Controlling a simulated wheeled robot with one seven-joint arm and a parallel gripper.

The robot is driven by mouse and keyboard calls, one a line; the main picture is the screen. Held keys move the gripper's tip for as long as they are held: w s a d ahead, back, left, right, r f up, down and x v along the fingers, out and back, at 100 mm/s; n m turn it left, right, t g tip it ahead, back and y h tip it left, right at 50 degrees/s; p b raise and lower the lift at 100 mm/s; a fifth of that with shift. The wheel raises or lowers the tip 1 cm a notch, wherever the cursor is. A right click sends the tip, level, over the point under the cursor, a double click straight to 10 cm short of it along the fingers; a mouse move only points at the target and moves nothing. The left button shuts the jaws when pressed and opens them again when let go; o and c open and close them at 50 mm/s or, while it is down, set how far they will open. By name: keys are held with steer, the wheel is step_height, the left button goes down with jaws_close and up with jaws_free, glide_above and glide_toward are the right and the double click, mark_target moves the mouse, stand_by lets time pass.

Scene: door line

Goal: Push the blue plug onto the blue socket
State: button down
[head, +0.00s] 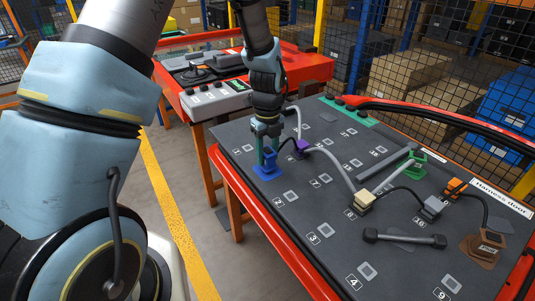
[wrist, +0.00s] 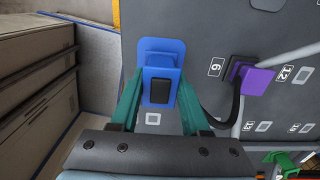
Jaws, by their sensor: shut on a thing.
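My gripper (head: 268,146) is over the near left corner of the dark board. Its green fingers are closed on the two sides of the blue plug (wrist: 160,91), which has a black patch on its face in the wrist view. The blue socket (head: 267,172) is on the board right at the fingertips, and its blue edge (wrist: 160,46) shows just beyond the plug in the wrist view. The plug overlaps the socket in both views. I cannot tell whether it is fully seated. A black cable runs from the plug toward the purple plug (head: 302,146).
The purple plug (wrist: 256,80) sits close to the right of my gripper. A grey cable links it to a cream plug (head: 363,201). Grey, orange and brown parts and the green socket (head: 416,163) lie farther right. A loose dark-ended bar (head: 405,238) lies near the front.

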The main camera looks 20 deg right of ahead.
steer(key=shift+f, duration=0.2)
steer(key=shift+f+b, duration=0.55)
steer(key=shift+f, duration=0.1)
steer(key=shift+f, duration=0.1)
stand_by(0.4)
steer(key=shift+c, duration=1.5)
jaws_free()
step_height(320, 180, up, 11)
steer(key=shift+f+b, duration=0.1)
steer(key=shift+b, duration=1)
